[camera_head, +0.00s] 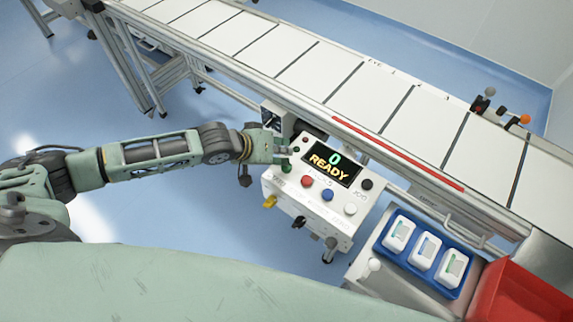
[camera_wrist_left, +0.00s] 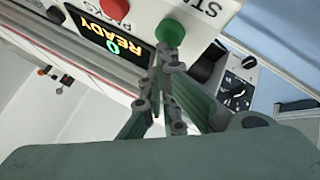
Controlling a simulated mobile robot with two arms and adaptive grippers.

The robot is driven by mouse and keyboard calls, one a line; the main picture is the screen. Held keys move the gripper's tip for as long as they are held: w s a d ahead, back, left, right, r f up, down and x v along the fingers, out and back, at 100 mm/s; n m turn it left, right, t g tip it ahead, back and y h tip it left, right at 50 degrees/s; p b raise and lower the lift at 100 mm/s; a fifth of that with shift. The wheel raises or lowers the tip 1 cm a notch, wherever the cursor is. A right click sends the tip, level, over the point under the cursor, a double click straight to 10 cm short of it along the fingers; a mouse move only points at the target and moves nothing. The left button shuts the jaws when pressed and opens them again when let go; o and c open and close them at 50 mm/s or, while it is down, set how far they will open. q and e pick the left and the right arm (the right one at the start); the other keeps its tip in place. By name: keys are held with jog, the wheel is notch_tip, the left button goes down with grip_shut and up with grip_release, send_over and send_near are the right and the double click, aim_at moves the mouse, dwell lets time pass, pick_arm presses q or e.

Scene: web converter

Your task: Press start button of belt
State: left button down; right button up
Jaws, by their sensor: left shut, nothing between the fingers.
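The control box (camera_head: 325,205) stands beside the conveyor belt (camera_head: 300,70), and its display (camera_head: 331,163) reads "0 READY". The green button (camera_head: 286,167) is at the box's left edge, partly hidden by my gripper. In the left wrist view the green button (camera_wrist_left: 170,34) sits beside lettering that begins "STA", with a red button (camera_wrist_left: 114,8) nearby. My left gripper (camera_head: 286,154) is shut and empty at the green button. In the wrist view its fingertips (camera_wrist_left: 168,57) are just at the button's lower edge; I cannot tell whether they touch it. My right gripper is not in view.
Red (camera_head: 307,181), blue (camera_head: 327,195) and white (camera_head: 350,209) buttons line the panel, with a black knob (camera_head: 367,184). A blue tray (camera_head: 443,284) with white packs and a red bin (camera_head: 520,295) stand at the right.

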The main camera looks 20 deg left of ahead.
pick_arm(q)
jog(key=shift+f, duration=0.65)
dwell(0.7)
jog(key=shift+r+p, duration=1)
jog(key=shift+r, duration=0.05)
notch_tip(320, 180, up, 5)
jog(key=p, duration=0.5)
dwell(0.6)
